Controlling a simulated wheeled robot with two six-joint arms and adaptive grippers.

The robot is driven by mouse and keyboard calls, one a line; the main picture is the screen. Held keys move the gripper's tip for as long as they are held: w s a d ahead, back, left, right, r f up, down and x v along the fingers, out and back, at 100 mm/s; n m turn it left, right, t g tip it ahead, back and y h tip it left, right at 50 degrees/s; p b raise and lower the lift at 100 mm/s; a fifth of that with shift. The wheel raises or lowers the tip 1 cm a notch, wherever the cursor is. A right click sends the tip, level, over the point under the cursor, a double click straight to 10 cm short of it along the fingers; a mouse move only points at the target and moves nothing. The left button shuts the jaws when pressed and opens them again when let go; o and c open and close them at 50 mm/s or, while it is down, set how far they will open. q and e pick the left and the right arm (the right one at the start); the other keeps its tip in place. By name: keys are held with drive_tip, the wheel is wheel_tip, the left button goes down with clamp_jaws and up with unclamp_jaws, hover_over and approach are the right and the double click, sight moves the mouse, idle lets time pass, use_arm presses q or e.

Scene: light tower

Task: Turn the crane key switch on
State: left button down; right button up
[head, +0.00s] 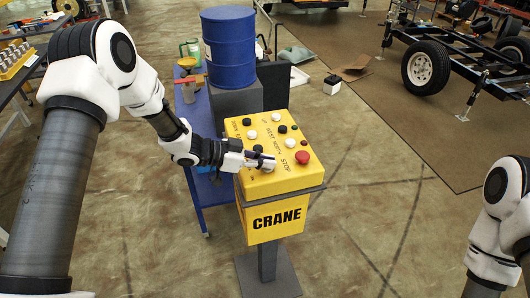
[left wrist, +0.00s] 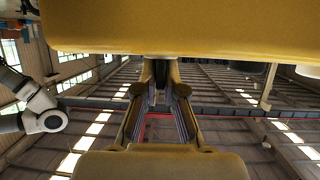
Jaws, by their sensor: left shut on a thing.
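The yellow crane control box (head: 278,222) stands on a grey post, with CRANE lettered on its front. Its sloped top carries black and white knobs, a red stop button (head: 302,157) and printed labels. My left gripper (head: 266,162) reaches in from the left, low over the left front part of this top. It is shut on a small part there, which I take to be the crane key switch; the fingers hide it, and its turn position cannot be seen. In the left wrist view my fingers (left wrist: 158,105) are close to yellow surfaces. My right gripper is out of view.
A blue barrel (head: 229,48) stands behind the box, above a blue cart (head: 197,115). A trailer frame with a wheel (head: 427,67) is at the back right. My right arm shows at the right edge. The floor right of the box is clear.

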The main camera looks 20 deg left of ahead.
use_arm(q)
drive_tip(key=m+g+h+p, duration=0.1)
drive_tip(key=m+g, duration=0.1)
drive_tip(key=shift+w+m+g, duration=0.1)
drive_tip(key=shift+m+g, duration=0.2)
drive_tip(key=shift+g, duration=0.1)
drive_tip(key=shift+f+m+g+h, duration=0.15)
drive_tip(key=shift+m+g+h, duration=0.25)
drive_tip(key=shift+m+g, duration=0.9)
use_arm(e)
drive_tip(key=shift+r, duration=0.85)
use_arm(q)
drive_tip(key=shift+g, duration=0.3)
drive_tip(key=c, duration=1.5)
unclamp_jaws()
drive_tip(key=shift+o, duration=1.1)
drive_tip(key=shift+d, duration=0.2)
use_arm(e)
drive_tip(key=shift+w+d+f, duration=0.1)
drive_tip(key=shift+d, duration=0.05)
use_arm(q)
drive_tip(key=v, duration=1.2)
drive_tip(key=shift+w, duration=0.15)
